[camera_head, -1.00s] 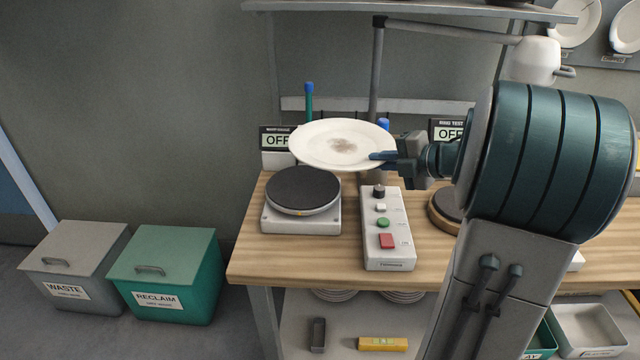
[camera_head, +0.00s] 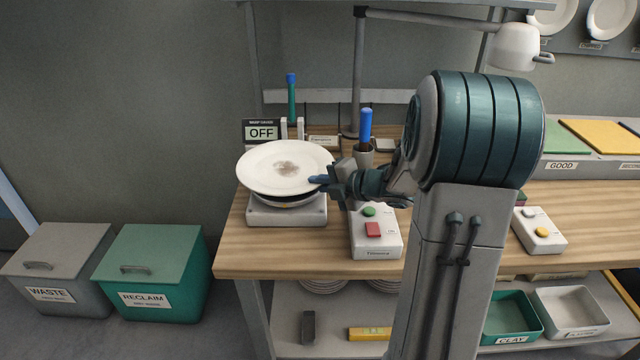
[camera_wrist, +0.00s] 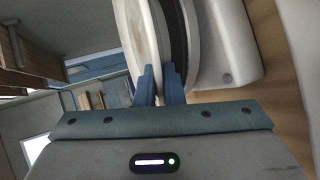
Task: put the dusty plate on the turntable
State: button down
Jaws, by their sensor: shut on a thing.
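The dusty plate (camera_head: 270,178) is white with a brownish smudge near its middle. My gripper (camera_head: 322,181) is shut on its right rim, with blue fingers. The plate is about level, over the turntable (camera_head: 287,212), and hides nearly all of its dark disc. In the wrist view, the plate (camera_wrist: 137,30) stands edge-on between the blue fingers of my gripper (camera_wrist: 160,85). The turntable's dark disc (camera_wrist: 178,35) and white base (camera_wrist: 225,40) are close beside it. Whether plate and disc touch, I cannot tell.
A control box (camera_head: 378,240) with green and red buttons stands right of the turntable. An OFF display (camera_head: 262,133) and a green bottle-like stick (camera_head: 292,100) are behind. A cup with a blue-handled tool (camera_head: 365,130) is near my arm. Waste (camera_head: 60,255) and reclaim (camera_head: 155,260) bins stand left.

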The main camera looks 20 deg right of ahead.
jog(key=c, duration=1.8)
grip_release()
jog(key=shift+r, duration=0.1)
jog(key=v, duration=1.2)
jog(key=w+d+r+m+t+h, duration=0.1)
jog(key=w+r+m+t+h, duration=0.2)
jog(key=m+h, duration=0.7)
jog(key=s+a+f+m+g, duration=0.2)
jog(key=s+a+m+g, duration=0.1)
jog(key=s, duration=0.4)
jog(key=s+a+f+m+g+y, duration=0.1)
jog(key=s+a+f+m+g, duration=0.1)
jog(key=s+a+m+g, duration=0.2)
jog(key=s+a+f+m+g+y, duration=0.1)
jog(key=s+a+f+m+g, duration=0.1)
jog(key=s+a+m+g, duration=0.2)
jog(key=shift+s+a+f+m, duration=0.15)
jog(key=shift+s+a+m, duration=0.35)
jog(key=shift+s+m, duration=0.4)
jog(key=shift+s+a+f+m, duration=0.1)
jog(key=shift+s+a+m, duration=0.45)
jog(key=shift+s, duration=0.65)
jog(key=shift+s+a+f+m, duration=0.15)
jog(key=shift+s+a+m, duration=0.25)
jog(key=shift+s+m, duration=0.5)
